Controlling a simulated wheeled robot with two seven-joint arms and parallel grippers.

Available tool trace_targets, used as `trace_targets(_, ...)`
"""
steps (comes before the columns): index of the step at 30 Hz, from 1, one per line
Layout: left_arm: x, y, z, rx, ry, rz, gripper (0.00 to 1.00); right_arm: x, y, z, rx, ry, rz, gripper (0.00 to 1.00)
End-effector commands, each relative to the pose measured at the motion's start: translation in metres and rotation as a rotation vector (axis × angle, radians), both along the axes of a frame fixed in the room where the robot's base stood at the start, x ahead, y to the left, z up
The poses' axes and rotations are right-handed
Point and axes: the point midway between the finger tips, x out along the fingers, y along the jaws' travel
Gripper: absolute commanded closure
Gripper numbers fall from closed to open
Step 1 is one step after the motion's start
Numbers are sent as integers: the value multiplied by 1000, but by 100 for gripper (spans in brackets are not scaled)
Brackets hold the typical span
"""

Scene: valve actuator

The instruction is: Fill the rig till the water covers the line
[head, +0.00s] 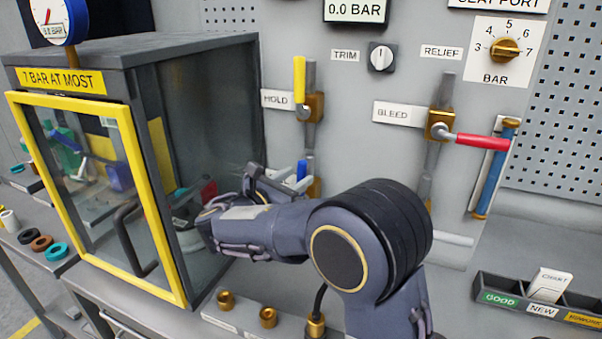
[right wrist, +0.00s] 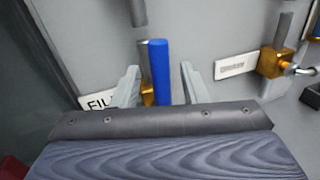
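The fill valve's blue handle (right wrist: 162,70) stands upright along its grey pipe, above a brass body (right wrist: 148,93), with a partly hidden FILL label (right wrist: 98,102) beside it. In the head view only part of the blue handle (head: 302,170) shows behind my arm. My right gripper (right wrist: 161,84) is open, its two fingers apart on either side of the handle and pipe; I cannot tell whether either touches. It also shows in the head view (head: 283,182). A blue sight tube (head: 492,175) with brass ends stands at right; I cannot make out its line. My left gripper is not in view.
A cabinet with a yellow-framed door (head: 150,215) stands left. The yellow HOLD handle (head: 299,80) points up; the red BLEED handle (head: 483,142) points right, across the tube. Brass fittings (head: 268,317) and a sorting tray (head: 545,312) are on the bench.

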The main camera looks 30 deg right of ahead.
Motion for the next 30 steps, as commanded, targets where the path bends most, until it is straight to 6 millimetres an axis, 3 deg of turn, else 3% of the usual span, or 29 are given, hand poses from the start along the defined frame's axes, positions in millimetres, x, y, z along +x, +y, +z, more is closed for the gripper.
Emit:
trace_targets(6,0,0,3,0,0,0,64,11,-22,0,1,0,-1,60)
trace_targets(16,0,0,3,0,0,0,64,12,-24,0,3,-1,0,61)
trace_targets(25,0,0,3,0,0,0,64,12,-24,-1,4,0,0,100)
trace_targets(30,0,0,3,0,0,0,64,12,-24,-1,4,0,0,100)
